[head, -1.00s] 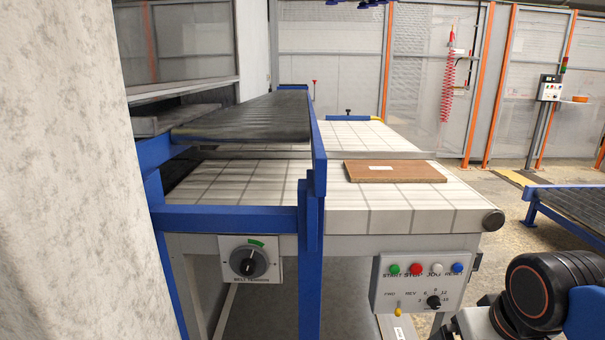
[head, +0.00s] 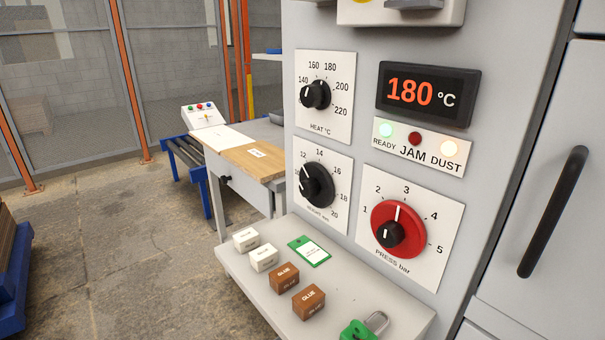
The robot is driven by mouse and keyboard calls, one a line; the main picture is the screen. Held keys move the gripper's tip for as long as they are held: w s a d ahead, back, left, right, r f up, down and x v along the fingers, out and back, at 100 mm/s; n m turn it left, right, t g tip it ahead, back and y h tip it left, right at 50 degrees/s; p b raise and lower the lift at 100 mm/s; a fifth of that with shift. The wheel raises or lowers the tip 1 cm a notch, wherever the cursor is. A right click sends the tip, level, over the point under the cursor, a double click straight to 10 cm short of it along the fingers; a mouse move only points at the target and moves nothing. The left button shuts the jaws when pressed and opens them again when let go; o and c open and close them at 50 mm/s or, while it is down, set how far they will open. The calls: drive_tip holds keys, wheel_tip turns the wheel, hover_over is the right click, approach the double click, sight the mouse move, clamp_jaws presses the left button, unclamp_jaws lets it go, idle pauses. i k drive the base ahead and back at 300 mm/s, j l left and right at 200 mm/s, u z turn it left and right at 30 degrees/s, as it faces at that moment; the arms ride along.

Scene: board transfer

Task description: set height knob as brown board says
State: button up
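The height knob (head: 317,184) is a black dial on a white plate on the grey machine front, below the heat dial. Its scale shows 12 and 14 at the top and 18 and 20 at the lower right. Its pointer seems to be on the left side; I cannot read its exact setting. A brown board (head: 246,165) with a small white label (head: 256,153) lies on a bench left of the machine. The label is too small to read. My gripper is not in view.
The heat dial (head: 316,94), red press dial (head: 399,224) and 180 °C display (head: 428,93) surround the height knob. A ledge below (head: 240,279) holds white and brown glue blocks, a green tag (head: 309,251) and a green padlock (head: 358,330).

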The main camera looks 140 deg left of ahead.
sight(316, 184)
drive_tip(key=k+j+u, duration=0.15)
drive_tip(key=k, duration=0.4)
drive_tip(key=k+j+u, duration=0.1)
drive_tip(key=k, duration=0.45)
drive_tip(key=k+j+u, duration=0.15)
drive_tip(key=k, duration=0.4)
drive_tip(key=j, duration=0.1)
